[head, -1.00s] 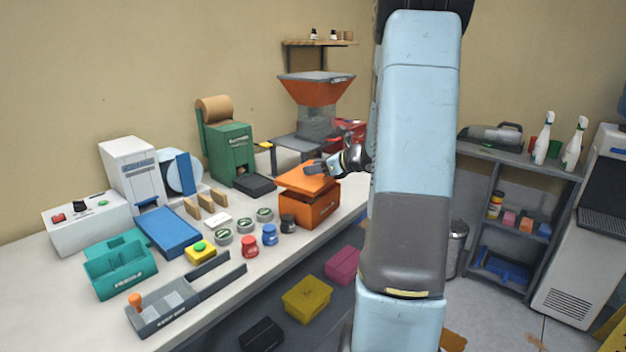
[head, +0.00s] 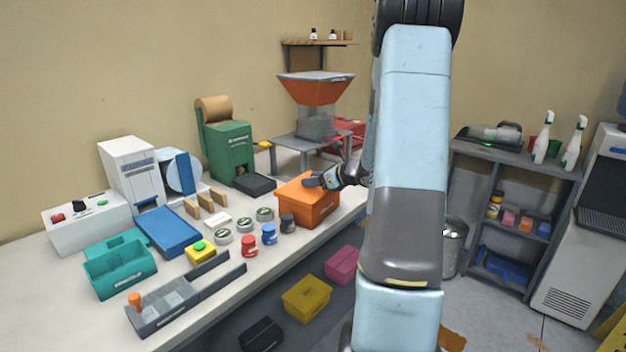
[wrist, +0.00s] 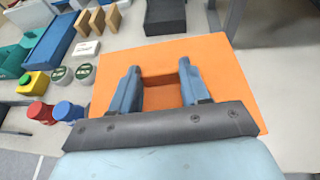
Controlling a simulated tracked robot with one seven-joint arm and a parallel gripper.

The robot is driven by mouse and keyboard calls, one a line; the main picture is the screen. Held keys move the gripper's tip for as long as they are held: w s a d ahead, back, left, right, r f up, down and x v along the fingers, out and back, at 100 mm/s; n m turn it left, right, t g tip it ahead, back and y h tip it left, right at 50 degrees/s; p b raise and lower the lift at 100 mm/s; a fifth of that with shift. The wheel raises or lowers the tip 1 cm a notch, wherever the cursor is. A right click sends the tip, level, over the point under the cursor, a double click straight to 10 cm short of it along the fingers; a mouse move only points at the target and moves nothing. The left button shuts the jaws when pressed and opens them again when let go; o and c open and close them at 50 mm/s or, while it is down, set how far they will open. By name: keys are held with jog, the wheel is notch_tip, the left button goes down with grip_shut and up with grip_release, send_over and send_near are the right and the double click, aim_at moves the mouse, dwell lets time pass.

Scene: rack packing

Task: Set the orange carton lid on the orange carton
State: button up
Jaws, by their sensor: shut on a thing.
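The orange carton (head: 320,213) stands on the white bench near its right end, close to the front edge. The flat orange carton lid (head: 292,190) lies level over the carton's top, with no clear gap visible in the head view. My gripper (head: 315,181) is at the lid from above, shut on its raised middle part. In the wrist view the two blue fingers (wrist: 158,80) straddle a darker orange raised part of the lid (wrist: 232,85). The lid hides the carton there, so I cannot tell how exactly their edges line up.
Red (head: 249,246), blue (head: 269,233) and dark (head: 287,223) jars stand left of the carton. A black tray (head: 255,185) lies behind it, and a hopper machine (head: 316,95) stands beyond. Yellow (head: 306,299) and pink (head: 342,265) boxes sit below the bench edge.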

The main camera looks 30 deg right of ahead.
jog(key=shift+f, duration=0.3)
jog(key=o, duration=1)
jog(key=shift+o, duration=0.2)
jog(key=shift+r, duration=0.1)
